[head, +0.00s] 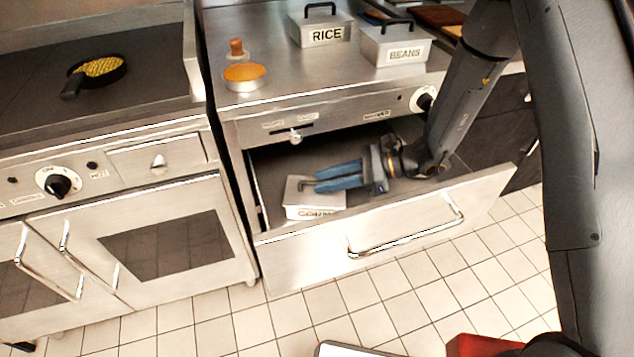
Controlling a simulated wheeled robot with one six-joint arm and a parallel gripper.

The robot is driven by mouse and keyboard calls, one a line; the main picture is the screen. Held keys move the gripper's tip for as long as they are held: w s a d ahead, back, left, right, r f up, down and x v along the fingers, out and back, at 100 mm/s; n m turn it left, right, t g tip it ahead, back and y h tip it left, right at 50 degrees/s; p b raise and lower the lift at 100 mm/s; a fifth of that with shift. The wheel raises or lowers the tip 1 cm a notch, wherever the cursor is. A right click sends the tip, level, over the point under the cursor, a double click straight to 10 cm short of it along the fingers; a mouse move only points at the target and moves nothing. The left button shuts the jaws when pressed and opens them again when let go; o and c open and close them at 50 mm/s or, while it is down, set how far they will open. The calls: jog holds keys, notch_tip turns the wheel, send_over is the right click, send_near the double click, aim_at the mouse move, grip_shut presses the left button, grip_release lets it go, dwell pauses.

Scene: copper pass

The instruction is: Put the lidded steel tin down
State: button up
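The lidded steel tin (314,212) is in the open drawer, near its left end, with its label partly cut off by the drawer front (335,256). It looks level; I cannot tell whether its base touches the drawer floor. My gripper (318,181) reaches in from the right, its two blue fingers lying over the tin's lid at the dark handle. A narrow gap shows between the fingers. The handle is mostly hidden by them, so I cannot tell whether they grip it.
A tin labelled RICE (322,28) and a tin labelled BEANS (396,46) stand on the counter above the drawer, beside an orange-topped round dish (245,76). A waffle pan (96,72) sits on the left stove. The drawer floor right of the tin is partly covered by my arm.

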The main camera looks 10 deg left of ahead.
jog(key=v, duration=0.8)
jog(key=shift+d+b, duration=0.3)
jog(key=shift+d, duration=0.05)
jog(key=shift+r, duration=0.15)
